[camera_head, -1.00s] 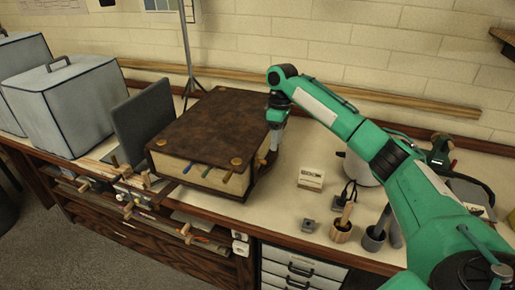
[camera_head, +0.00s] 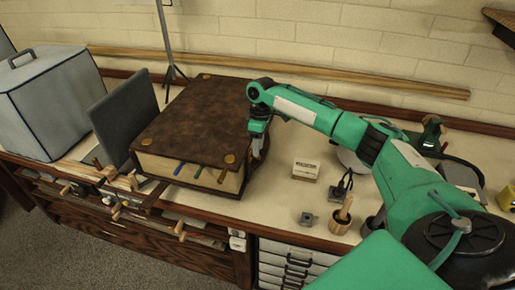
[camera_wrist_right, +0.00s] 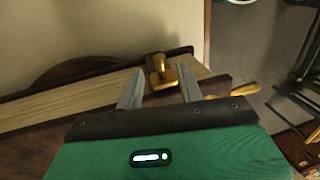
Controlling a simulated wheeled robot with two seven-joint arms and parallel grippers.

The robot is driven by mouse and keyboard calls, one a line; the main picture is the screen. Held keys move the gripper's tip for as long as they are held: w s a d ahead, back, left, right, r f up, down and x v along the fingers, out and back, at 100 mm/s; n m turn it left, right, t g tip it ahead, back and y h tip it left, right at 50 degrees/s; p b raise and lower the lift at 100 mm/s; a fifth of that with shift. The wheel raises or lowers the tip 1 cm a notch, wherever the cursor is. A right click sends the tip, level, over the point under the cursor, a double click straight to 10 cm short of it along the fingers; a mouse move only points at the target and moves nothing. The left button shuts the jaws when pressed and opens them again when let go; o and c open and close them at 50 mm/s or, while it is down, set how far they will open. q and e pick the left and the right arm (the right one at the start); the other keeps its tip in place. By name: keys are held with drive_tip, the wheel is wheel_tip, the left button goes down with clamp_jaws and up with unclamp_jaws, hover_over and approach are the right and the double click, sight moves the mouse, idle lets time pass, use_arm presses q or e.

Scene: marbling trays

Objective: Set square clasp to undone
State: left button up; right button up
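A large brown book (camera_head: 195,118) with brass corner studs lies on the bench. My right gripper (camera_head: 257,152) is at the book's right side, pointing down. In the right wrist view my right gripper (camera_wrist_right: 159,87) is open, its two fingers apart with nothing held. A brass clasp (camera_wrist_right: 160,70) on the book's edge shows between and just beyond the fingertips. I cannot tell from its shape whether it is the square clasp, or whether it is fastened. In the head view the clasp is hidden by the gripper and the book. My left gripper is out of view.
Coloured tabs (camera_head: 202,171) stick out of the book's front edge. A grey panel (camera_head: 125,115) and a lidded box (camera_head: 45,105) stand to the left. A small white box (camera_head: 306,170) and a wooden pot (camera_head: 341,222) stand to the right.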

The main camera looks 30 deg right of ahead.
drive_tip(key=shift+s+a+f, duration=0.1)
drive_tip(key=shift+s+f, duration=0.05)
drive_tip(key=shift+f, duration=1.05)
drive_tip(key=shift+a, duration=0.1)
clamp_jaws()
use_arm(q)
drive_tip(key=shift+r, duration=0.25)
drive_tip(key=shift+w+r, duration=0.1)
use_arm(e)
drive_tip(key=shift+s, duration=0.15)
